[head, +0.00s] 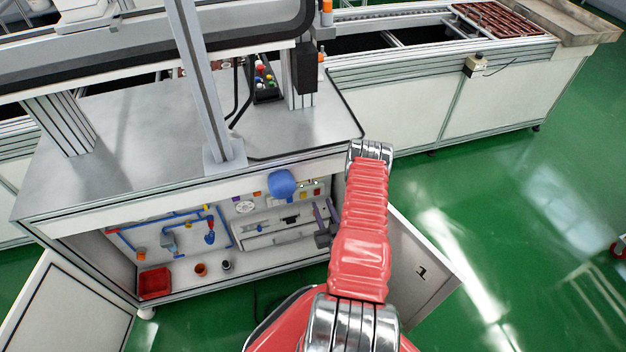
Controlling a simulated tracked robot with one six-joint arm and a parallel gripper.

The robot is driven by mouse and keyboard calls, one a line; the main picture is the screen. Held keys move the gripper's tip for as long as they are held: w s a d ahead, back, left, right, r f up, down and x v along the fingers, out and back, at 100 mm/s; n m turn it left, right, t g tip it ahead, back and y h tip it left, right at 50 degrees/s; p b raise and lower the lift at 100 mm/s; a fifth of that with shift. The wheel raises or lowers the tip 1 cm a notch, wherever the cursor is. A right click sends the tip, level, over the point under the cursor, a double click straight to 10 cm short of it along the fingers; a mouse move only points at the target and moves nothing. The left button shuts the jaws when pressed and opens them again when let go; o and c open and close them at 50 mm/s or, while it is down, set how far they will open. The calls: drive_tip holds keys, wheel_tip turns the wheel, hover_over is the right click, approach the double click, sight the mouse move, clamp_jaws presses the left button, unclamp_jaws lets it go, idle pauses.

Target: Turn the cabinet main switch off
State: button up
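The cabinet under the bench stands open, with its back panel (222,196) in view. Blue pipes, a round white dial (245,207) and small coloured parts sit on the panel. I cannot tell which small part is the main switch or how it is set. My red arm reaches up to the cabinet's right side and bends down at its silver joint. A dark grey part (325,236) beside the arm at the cabinet opening looks like my gripper. Its fingers are too small and hidden to read. A blue rounded object (282,184) covers part of the panel's top.
The left door (62,312) is open too. A red bin (155,283) and small pots (201,269) stand on the cabinet floor. The green floor (510,220) at the right is largely clear.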

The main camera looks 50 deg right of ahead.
drive_tip(key=shift+s+r, duration=0.1)
drive_tip(key=shift+s, duration=0.05)
drive_tip(key=x, duration=1.3)
drive_tip(key=shift+w+d, duration=0.15)
drive_tip(key=shift+w, duration=0.2)
drive_tip(key=shift+r, duration=0.1)
drive_tip(key=shift+c, duration=0.3)
